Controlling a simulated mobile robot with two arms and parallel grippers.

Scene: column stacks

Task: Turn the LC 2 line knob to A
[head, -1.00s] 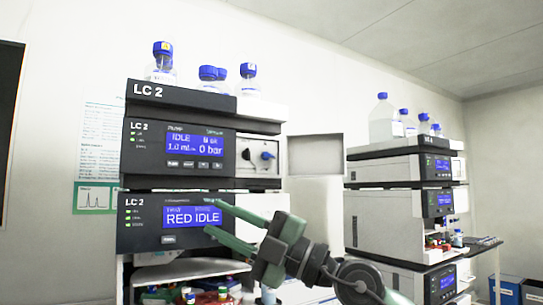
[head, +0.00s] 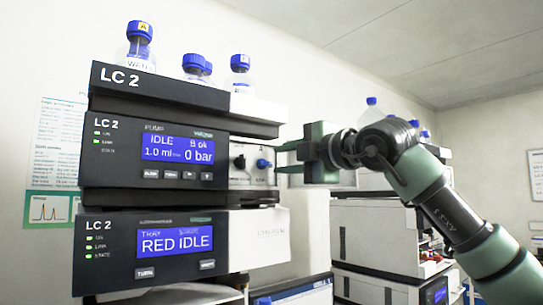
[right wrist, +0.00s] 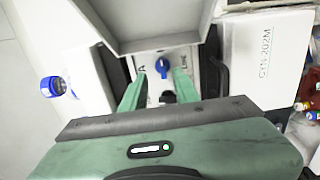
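The LC 2 pump unit (head: 130,185) has a light side panel with a blue knob (head: 263,164) and a black knob (head: 240,162). My right gripper (head: 278,158) is at the right of this panel, its fingers pointing toward the blue knob. In the right wrist view the open fingers (right wrist: 158,76) lie on either side of the blue knob (right wrist: 162,66), with a letter A on the panel to its left and the word Line to its right. Contact cannot be told. A dark round part shows between the fingers below it. My left gripper is not in view.
Bottles with blue caps (head: 140,45) stand on top of the LC 2 stack. The module below (head: 262,238), showing RED IDLE, juts out under the knob panel. Another instrument stack (head: 375,240) stands behind my right arm.

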